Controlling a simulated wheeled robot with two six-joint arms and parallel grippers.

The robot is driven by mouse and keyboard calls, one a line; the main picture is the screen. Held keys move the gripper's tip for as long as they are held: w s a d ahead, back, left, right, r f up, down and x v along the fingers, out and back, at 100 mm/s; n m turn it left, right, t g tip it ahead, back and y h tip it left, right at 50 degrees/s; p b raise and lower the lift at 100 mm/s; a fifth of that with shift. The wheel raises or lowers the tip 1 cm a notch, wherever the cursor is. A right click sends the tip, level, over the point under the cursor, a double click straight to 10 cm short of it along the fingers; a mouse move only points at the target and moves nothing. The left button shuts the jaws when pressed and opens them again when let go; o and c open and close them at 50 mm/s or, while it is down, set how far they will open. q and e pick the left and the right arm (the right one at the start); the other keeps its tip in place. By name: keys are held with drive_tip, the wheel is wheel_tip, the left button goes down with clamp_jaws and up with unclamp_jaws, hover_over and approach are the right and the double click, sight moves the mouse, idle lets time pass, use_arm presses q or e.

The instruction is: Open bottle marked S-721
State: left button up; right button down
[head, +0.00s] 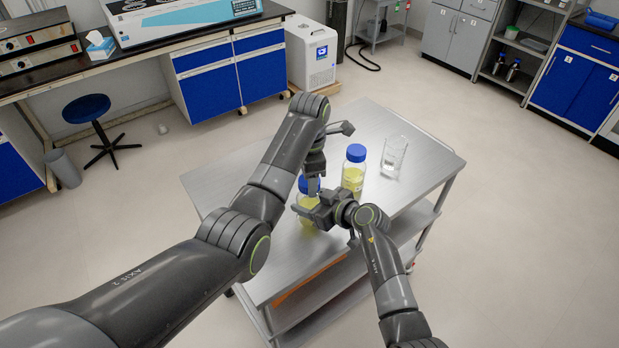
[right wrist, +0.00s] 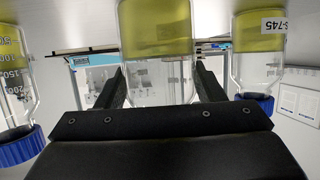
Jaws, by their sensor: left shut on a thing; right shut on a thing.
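In the head view, a clear bottle with yellow liquid (head: 306,203) and a blue cap stands upright near the table's left part. My left gripper (head: 313,184) reaches down from above and is shut on that blue cap. My right gripper (head: 318,208) comes in from the right and is shut around the bottle's body. In the right wrist view, which is upside down, the held bottle (right wrist: 157,50) stands between the two dark fingers. Its cap is hidden there behind the gripper body, and no label on it is readable.
A second blue-capped bottle of yellow liquid (head: 354,172) and an empty glass beaker (head: 394,156) stand on the metal table (head: 420,150). The right wrist view shows a bottle labelled S-745 (right wrist: 258,55) at right and a graduated one (right wrist: 14,85) at left.

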use_arm(q)
drive_tip(key=shift+r, duration=1.05)
drive_tip(key=shift+r, duration=2)
use_arm(e)
drive_tip(key=shift+c, duration=1.4)
unclamp_jaws()
